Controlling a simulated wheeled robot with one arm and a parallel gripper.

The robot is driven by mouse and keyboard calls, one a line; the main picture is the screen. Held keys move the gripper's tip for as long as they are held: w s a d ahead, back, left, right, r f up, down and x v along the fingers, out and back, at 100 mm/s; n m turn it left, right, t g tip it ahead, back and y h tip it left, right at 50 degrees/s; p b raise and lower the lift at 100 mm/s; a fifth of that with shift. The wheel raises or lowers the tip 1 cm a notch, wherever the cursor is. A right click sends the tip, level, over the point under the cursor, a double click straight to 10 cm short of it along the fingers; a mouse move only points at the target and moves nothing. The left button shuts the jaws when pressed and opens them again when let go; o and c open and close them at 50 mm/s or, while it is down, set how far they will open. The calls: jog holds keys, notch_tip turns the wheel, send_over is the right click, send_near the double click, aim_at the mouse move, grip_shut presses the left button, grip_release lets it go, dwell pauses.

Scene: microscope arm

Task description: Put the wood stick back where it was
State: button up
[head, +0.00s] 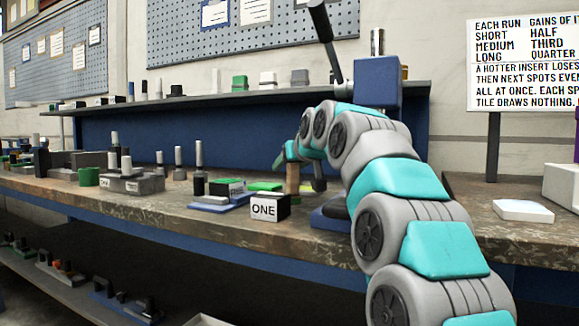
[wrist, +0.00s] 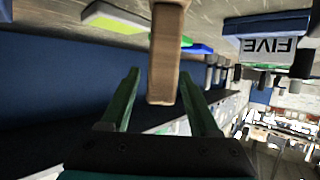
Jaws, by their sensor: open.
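The wood stick (head: 292,176) is brown and stands upright on the workbench, just below my gripper in the head view. In the wrist view the wood stick (wrist: 166,50) comes down from the top edge, between the two green fingers. My gripper (wrist: 158,74) is open, with a gap visible on each side of the stick. In the head view my gripper (head: 291,158) is small and partly hidden by my arm.
A block marked ONE (head: 263,208) stands left of the stick, near green tiles (head: 264,186). A blue microscope-like stand (head: 377,82) rises behind my arm. A block marked FIVE (wrist: 265,48) shows upside down in the wrist view. A white tile (head: 523,211) lies at right.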

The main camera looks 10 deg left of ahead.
jog(key=v, duration=1.2)
jog(key=shift+r, duration=0.25)
